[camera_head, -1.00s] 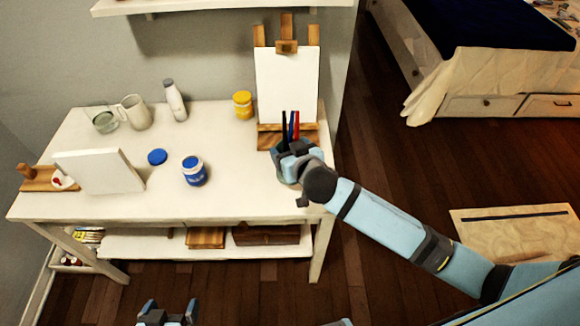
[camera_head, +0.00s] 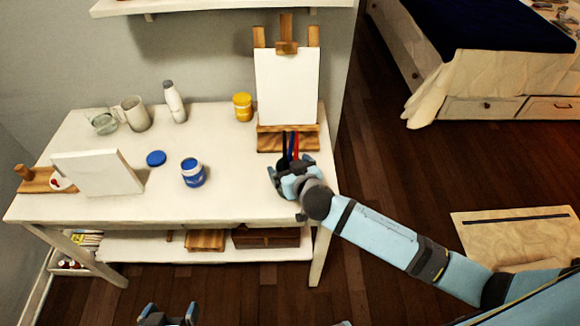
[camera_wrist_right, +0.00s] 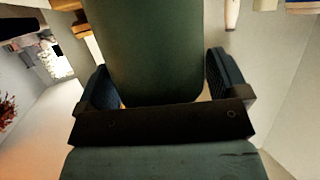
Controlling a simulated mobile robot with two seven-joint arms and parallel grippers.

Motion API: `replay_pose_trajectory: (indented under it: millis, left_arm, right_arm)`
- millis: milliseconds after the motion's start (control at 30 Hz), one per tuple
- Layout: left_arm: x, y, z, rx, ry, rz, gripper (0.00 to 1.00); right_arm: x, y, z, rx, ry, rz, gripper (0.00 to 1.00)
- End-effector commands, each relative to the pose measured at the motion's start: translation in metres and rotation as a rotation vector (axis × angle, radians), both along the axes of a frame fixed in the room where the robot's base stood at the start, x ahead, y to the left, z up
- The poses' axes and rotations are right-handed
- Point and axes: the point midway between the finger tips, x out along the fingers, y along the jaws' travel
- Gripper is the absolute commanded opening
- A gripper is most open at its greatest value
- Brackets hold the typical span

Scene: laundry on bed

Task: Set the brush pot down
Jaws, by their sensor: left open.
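The brush pot (camera_wrist_right: 148,55) is a dark green cylinder that fills the middle of the right wrist view. Its dark rim (camera_head: 283,162) shows in the head view, with brushes (camera_head: 291,145) standing up from it, one of them red. My right gripper (camera_head: 287,176) is around the pot at the right end of the white table (camera_head: 235,206), a finger on each side, shut on it. The pot looks upright. Its base is hidden, so I cannot tell whether it touches the tabletop. My left gripper (camera_head: 168,316) is open and empty at the bottom edge, in front of the table.
An easel with a blank canvas (camera_head: 286,85) stands behind the pot. A yellow jar (camera_head: 243,107), blue jar (camera_head: 193,172), blue lid (camera_head: 156,158), white bottle (camera_head: 174,102), mug (camera_head: 134,113) and white panel (camera_head: 98,173) stand further left. Tabletop between blue jar and pot is clear.

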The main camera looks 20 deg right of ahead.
Motion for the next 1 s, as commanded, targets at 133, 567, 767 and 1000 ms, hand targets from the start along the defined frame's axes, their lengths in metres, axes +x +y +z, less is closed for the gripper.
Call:
replay_pose_trajectory:
  millis: [133,567,767,1000]
  left_arm:
    - [0.000,0.001,0.000,0.004,-0.001,-0.003,0.94]
    - [0.000,0.002,0.004,0.006,-0.009,-0.004,0.94]
    - [0.000,0.000,0.004,0.002,-0.008,-0.002,0.94]
    - [0.000,-0.001,0.004,-0.003,-0.007,0.001,0.94]
  right_arm:
    - [0.000,0.000,0.001,0.000,0.000,0.000,1.00]
    - [-0.040,-0.004,0.016,0.003,0.002,0.001,1.00]
    - [-0.080,-0.009,0.032,0.002,0.001,-0.001,1.00]
    - [-0.108,-0.012,0.042,0.001,0.001,0.000,1.00]
